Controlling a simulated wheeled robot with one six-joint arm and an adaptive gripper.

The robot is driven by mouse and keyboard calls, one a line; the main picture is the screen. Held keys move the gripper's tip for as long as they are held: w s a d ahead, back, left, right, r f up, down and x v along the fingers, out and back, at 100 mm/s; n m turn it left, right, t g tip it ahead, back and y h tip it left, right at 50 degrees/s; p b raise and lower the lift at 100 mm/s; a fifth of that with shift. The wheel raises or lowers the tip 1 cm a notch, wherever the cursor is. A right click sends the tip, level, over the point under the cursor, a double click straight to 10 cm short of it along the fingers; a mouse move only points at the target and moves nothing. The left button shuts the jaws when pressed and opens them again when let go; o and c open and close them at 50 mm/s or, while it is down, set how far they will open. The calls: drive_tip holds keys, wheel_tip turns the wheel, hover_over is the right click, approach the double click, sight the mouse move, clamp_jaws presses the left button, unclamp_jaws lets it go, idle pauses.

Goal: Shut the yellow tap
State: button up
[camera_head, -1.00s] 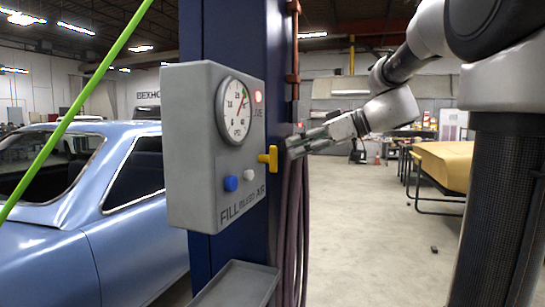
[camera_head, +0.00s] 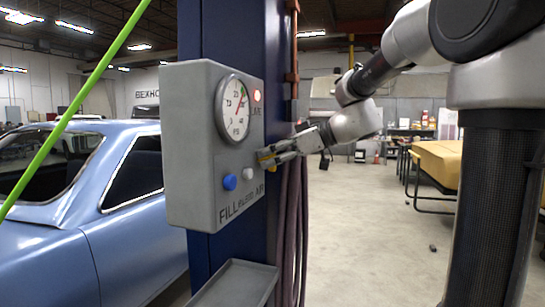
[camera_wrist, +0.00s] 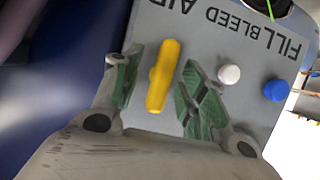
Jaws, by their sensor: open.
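My gripper (camera_wrist: 160,88) has green pads and holds nothing. In the head view my gripper (camera_head: 276,155) reaches in from the right and covers most of the tap, so only a bit of yellow (camera_head: 265,157) shows.
A white button (camera_wrist: 229,74) and a blue button (camera_wrist: 276,90) sit beside the tap, the white one close to a finger. A round gauge (camera_head: 233,108) and a lit red lamp (camera_head: 257,96) are above. A tray (camera_head: 238,284) is below; hoses (camera_head: 292,230) hang beside the blue column (camera_head: 222,35).

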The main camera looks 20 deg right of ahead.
clamp_jaws()
drive_tip(key=m+g+y, duration=0.1)
drive_tip(key=m, duration=0.1)
drive_tip(key=shift+w+d+m, duration=0.1)
drive_tip(key=shift+w+m, duration=0.05)
drive_tip(key=shift+m, duration=0.25)
drive_tip(key=m+g+y, duration=0.1)
drive_tip(key=m+y, duration=0.1)
drive_tip(key=m, duration=0.1)
drive_tip(key=shift+w+d+f+g, duration=0.1)
drive_tip(key=shift+f+g, duration=0.05)
drive_tip(key=shift+g, duration=0.25)
drive_tip(key=m+y, duration=0.1)
drive_tip(key=m, duration=0.2)
drive_tip(key=shift+f+m+g+y, duration=0.1)
drive_tip(key=shift+m+g+y, duration=0.2)
drive_tip(key=shift+g+y, duration=0.1)
drive_tip(key=m+y, duration=0.1)
drive_tip(key=m, duration=0.3)
drive_tip(key=shift+f+y, duration=0.15)
drive_tip(key=shift+y, duration=0.25)
